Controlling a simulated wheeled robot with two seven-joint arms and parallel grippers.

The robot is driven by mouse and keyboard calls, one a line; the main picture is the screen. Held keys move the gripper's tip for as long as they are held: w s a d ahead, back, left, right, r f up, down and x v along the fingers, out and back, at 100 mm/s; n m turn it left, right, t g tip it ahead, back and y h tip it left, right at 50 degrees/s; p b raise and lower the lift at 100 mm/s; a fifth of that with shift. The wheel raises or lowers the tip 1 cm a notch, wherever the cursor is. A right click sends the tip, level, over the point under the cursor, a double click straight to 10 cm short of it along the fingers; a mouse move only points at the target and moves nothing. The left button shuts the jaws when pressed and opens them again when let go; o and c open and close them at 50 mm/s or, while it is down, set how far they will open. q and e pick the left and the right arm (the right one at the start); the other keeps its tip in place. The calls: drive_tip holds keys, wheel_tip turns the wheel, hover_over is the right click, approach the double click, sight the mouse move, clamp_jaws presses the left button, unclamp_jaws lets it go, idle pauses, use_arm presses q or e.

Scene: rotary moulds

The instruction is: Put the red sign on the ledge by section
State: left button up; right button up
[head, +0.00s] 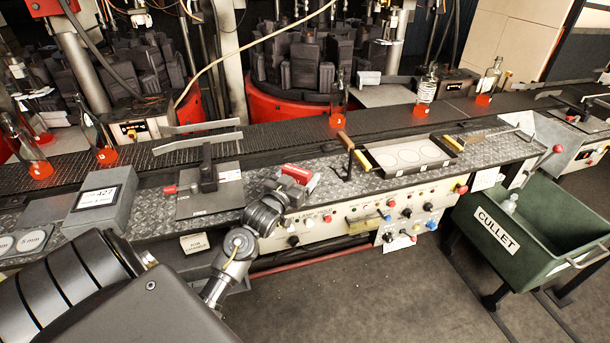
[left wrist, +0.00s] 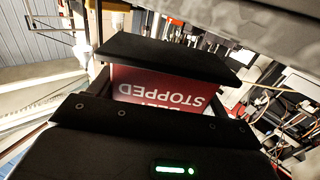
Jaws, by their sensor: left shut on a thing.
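The red sign (head: 297,171) shows in the head view at the front edge of the ledge, partly covered by my gripper. In the left wrist view the sign (left wrist: 160,95) carries white upside-down lettering that reads "STOPPED", with another line mostly hidden. My left gripper (head: 292,184) is shut on the sign; its black jaws (left wrist: 165,60) frame it. The ledge (head: 322,190) is a grey tread-plate strip in front of the conveyor. I cannot tell whether the sign touches the ledge. My right gripper is not in view.
On the ledge stand a grey box marked 427 (head: 100,200), a dark plate with a clamp (head: 208,190) and a tray with ring outlines (head: 408,155). Bottles (head: 338,95) stand on the conveyor behind. A green cullet bin (head: 530,235) is at right. Knobs line the front panel.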

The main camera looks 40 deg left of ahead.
use_arm(q)
drive_tip(key=shift+w+a+f, duration=0.15)
drive_tip(key=shift+w+f, duration=0.5)
drive_tip(key=shift+w, duration=0.2)
drive_tip(key=shift+w+a+f, duration=0.1)
drive_tip(key=shift+w+f, duration=0.5)
drive_tip(key=shift+w, duration=0.2)
drive_tip(key=shift+s+r, duration=0.1)
drive_tip(key=shift+f, duration=0.25)
drive_tip(key=o, duration=1.1)
drive_tip(key=shift+c, duration=0.2)
drive_tip(key=shift+r, duration=0.1)
